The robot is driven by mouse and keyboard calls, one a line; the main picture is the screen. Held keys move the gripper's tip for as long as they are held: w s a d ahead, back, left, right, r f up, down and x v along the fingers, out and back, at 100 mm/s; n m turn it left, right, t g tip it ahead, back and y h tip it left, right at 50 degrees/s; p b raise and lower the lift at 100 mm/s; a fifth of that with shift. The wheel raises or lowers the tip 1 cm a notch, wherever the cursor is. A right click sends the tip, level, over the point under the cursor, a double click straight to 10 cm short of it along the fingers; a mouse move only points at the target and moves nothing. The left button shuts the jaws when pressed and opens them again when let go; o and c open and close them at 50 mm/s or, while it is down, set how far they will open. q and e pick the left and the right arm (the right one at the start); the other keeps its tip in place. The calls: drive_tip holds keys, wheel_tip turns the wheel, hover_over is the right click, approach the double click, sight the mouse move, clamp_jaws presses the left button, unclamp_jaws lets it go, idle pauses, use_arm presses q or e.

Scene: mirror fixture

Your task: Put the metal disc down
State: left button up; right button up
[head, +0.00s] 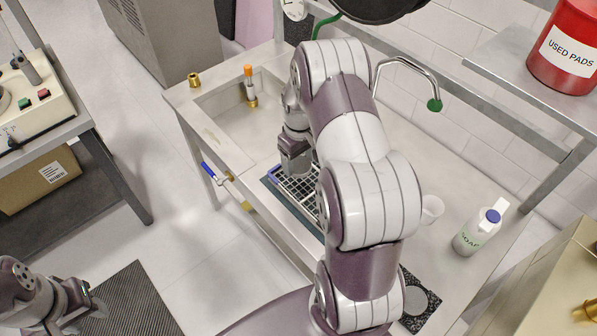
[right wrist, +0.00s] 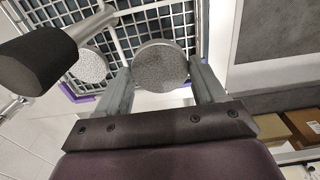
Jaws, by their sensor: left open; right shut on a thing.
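My right gripper (right wrist: 161,78) is shut on a round grey metal disc (right wrist: 160,66), held between its two fingers in the right wrist view. In the head view my right gripper (head: 294,160) is over the dark grid rack (head: 302,192), and the arm covers part of it; I cannot make out the held disc there. The rack's grid (right wrist: 208,14) lies behind the disc in the right wrist view; I cannot tell whether they touch. A second, speckled pale disc (right wrist: 89,65) shows to the left. My left gripper (head: 84,302) is open, low at the left, away from the bench.
A black cylinder (right wrist: 36,62) is close at the left of the wrist view. A curved tap (head: 408,66) stands behind.

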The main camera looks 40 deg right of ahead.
sight(299, 164)
wheel_tip(299, 164, down, 5)
drive_tip(key=shift+f, duration=0.1)
drive_tip(key=shift+w, duration=0.15)
drive_tip(key=shift+f, duration=0.15)
drive_tip(key=o, duration=1.4)
drive_tip(key=shift+o, duration=0.2)
